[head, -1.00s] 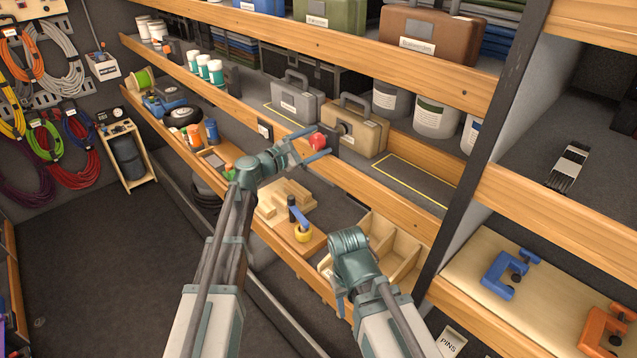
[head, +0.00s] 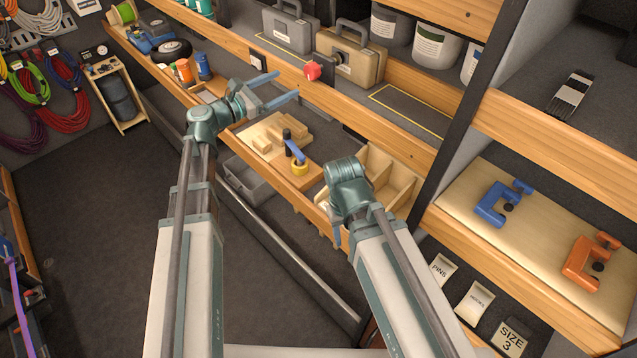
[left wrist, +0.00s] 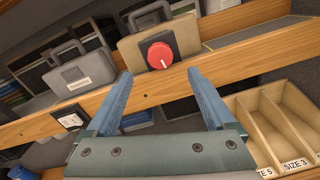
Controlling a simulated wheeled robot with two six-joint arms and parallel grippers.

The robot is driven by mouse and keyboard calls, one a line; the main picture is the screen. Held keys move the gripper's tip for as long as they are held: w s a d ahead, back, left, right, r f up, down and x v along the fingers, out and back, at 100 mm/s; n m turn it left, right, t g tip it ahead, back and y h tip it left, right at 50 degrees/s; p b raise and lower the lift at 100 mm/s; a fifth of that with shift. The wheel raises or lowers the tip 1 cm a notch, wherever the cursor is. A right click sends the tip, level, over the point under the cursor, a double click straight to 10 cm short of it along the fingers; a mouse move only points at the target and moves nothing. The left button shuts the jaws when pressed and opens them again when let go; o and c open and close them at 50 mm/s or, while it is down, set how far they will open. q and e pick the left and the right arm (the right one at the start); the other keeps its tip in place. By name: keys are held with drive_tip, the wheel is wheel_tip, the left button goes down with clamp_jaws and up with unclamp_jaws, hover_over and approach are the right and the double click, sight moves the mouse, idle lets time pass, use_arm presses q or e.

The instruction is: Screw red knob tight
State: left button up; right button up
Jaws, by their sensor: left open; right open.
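The red knob (head: 313,71) sits on a dark mount on the wooden shelf edge, in front of the tan case. In the left wrist view the red knob (left wrist: 160,54) shows its round face with a white mark, beyond the fingertips. My left gripper (head: 286,85) is open and empty, left of the knob and apart from it. Its two blue fingers (left wrist: 157,72) stand wide apart in the left wrist view. My right gripper (head: 337,236) points down by the wooden divided bin, away from the knob; its fingers are partly hidden.
A tan case (head: 350,55) and a grey case (head: 290,26) stand on the shelf behind. A lower shelf holds wood blocks (head: 270,135), a yellow tape roll (head: 299,168) and a divided bin (head: 388,180). Blue (head: 497,204) and orange (head: 590,262) clamps lie at right.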

use_arm(q)
drive_tip(key=s+d+f+m+g+y, duration=0.2)
drive_tip(key=s+d+f+m+g, duration=0.3)
drive_tip(key=s+f+m, duration=0.3)
drive_tip(key=s+d+f+m+g+y, duration=0.3)
drive_tip(key=s+d+f+m+g, duration=0.2)
drive_tip(key=s+f+m, duration=0.3)
drive_tip(key=shift+s+d+f+m+y, duration=0.3)
drive_tip(key=shift+s+f, duration=0.35)
drive_tip(key=shift+s, duration=0.45)
drive_tip(key=shift+w+r, duration=0.1)
drive_tip(key=n+t+h, duration=0.5)
drive_tip(key=n+t, duration=0.6)
drive_tip(key=n, duration=0.9)
approach(308, 74)
drive_tip(key=x, duration=0.9)
drive_tip(key=shift+w+d, duration=0.2)
drive_tip(key=shift+d, duration=0.15)
